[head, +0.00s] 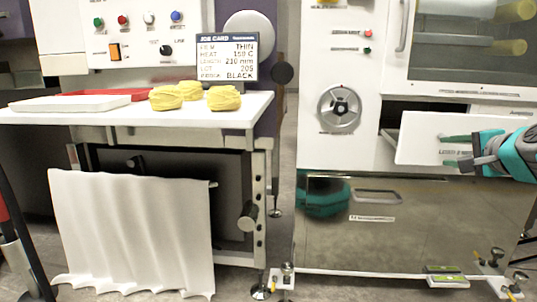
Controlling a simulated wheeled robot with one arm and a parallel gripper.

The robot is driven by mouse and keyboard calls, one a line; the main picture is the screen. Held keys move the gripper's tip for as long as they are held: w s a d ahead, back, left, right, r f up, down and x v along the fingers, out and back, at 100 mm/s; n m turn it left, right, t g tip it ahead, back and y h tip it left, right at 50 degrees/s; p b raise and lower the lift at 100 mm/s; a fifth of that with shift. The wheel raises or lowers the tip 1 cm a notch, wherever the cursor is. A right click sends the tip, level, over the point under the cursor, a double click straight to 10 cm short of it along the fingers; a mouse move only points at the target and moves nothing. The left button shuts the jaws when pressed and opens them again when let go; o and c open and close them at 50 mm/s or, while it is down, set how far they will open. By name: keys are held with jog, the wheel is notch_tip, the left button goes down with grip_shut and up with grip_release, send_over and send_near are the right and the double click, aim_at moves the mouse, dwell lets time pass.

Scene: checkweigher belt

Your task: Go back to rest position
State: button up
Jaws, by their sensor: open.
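My gripper (452,151) is in the head view at the right, pointing left. Its green fingertips are apart and nothing shows between them. It is in front of a white panel (417,130) on the white machine, and I cannot tell whether it touches the panel. The gripper body and my teal wrist hide the panel's right part and some of its lettering.
A white table (245,101) at left holds yellow bundles (224,98), a red tray (118,94), a white tray (60,104) and a job card (227,58). A white cloth (135,235) hangs below. The machine has a handwheel (339,109) and a steel lower panel (400,240).

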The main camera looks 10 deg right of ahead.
jog(key=s+a+f+n+g+y+p, duration=0.15)
jog(key=a+f+n+g, duration=0.35)
jog(key=a, duration=0.8)
jog(key=s+a+f+n+g+y+p, duration=0.1)
jog(key=s+a+f+n+g+y, duration=0.15)
jog(key=a+f+n, duration=0.75)
jog(key=s+a+f+g+p, duration=0.1)
jog(key=s+a+f+g, duration=0.15)
jog(key=s+a, duration=0.35)
jog(key=s+a+f+g+p, duration=0.1)
jog(key=s+a+f+g, duration=0.2)
jog(key=s, duration=0.5)
jog(key=s+f+n+g+h+p, duration=0.1)
jog(key=s+f+n+g+h, duration=0.1)
jog(key=s, duration=1)
notch_tip(320, 180, down, 3)
jog(key=shift+s+d+r+n+g+h, duration=0.2)
jog(key=shift+d+n+g+h, duration=0.1)
jog(key=shift+d+g+h, duration=0.25)
